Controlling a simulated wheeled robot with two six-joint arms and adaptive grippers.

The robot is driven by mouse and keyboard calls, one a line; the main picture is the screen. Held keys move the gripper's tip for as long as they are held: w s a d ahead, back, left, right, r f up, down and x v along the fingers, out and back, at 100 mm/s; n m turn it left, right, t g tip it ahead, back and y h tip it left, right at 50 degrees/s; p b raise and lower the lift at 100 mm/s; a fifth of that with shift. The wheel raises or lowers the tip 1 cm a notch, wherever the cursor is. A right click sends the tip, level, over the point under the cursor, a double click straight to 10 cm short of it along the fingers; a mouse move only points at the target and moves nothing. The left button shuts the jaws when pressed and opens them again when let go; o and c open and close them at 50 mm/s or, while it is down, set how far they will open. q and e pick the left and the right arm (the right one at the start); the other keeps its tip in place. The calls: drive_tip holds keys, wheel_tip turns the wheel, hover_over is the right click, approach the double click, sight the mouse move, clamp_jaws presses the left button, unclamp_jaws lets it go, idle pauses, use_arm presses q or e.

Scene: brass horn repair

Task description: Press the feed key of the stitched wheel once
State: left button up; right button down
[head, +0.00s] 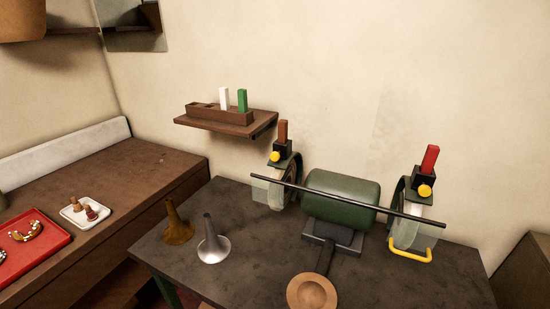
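A bench grinder-like machine with a green motor housing (341,195) stands on the dark table. It has a left wheel (275,193) and a right wheel (405,231), both partly hidden by guards. I cannot tell which one is stitched. Above the left wheel is a dark holder with a brown bar (283,132) and a round yellow key (275,156). Above the right wheel is a similar holder with a red bar (430,158) and a round yellow key (424,191). Neither of my grippers is in view.
A long dark rod (330,197) crosses in front of the machine. A brown horn bell (178,224) and a silver one (211,243) stand on the table's left. A round wooden disc (312,292) is at the front. A wall shelf (227,124) holds white and green bars.

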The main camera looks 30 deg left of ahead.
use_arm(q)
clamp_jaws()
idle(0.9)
